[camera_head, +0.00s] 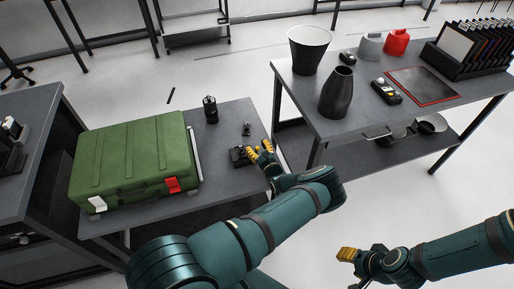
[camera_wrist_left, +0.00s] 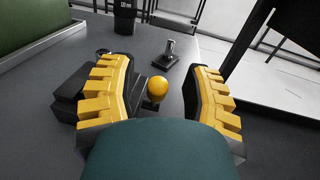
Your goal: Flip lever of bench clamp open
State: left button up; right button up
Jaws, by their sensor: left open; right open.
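The bench clamp (camera_head: 239,156) is a small black device on the low grey table, right of the green case in the head view. In the left wrist view its lever shows a yellow ball knob (camera_wrist_left: 157,88), and a dark block (camera_wrist_left: 75,92) lies partly behind the left finger. My left gripper (camera_head: 260,149) is open right beside the clamp. In the left wrist view its yellow fingers (camera_wrist_left: 160,75) stand on either side of the knob with gaps, apart from it. My right gripper (camera_head: 348,254) is open and empty, off the table at lower right.
A green case (camera_head: 133,160) fills the left of the low table. A small black upright device (camera_head: 246,129) and a black cylinder (camera_head: 210,109) stand behind the clamp. A higher table (camera_head: 360,125) with vases and trays is at right.

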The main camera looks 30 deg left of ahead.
pick_arm(q)
grip_shut()
jog(key=shift+s+d+f+y+b, duration=0.1)
jog(key=shift+f+y+b, duration=0.25)
jog(key=shift+b, duration=0.55)
jog(key=shift+s+d+t+y+b, duration=0.2)
jog(key=shift+t+y+b, duration=0.1)
jog(key=shift+b, duration=0.15)
grip_release()
jog(key=shift+r, duration=0.1)
jog(key=shift+r, duration=0.1)
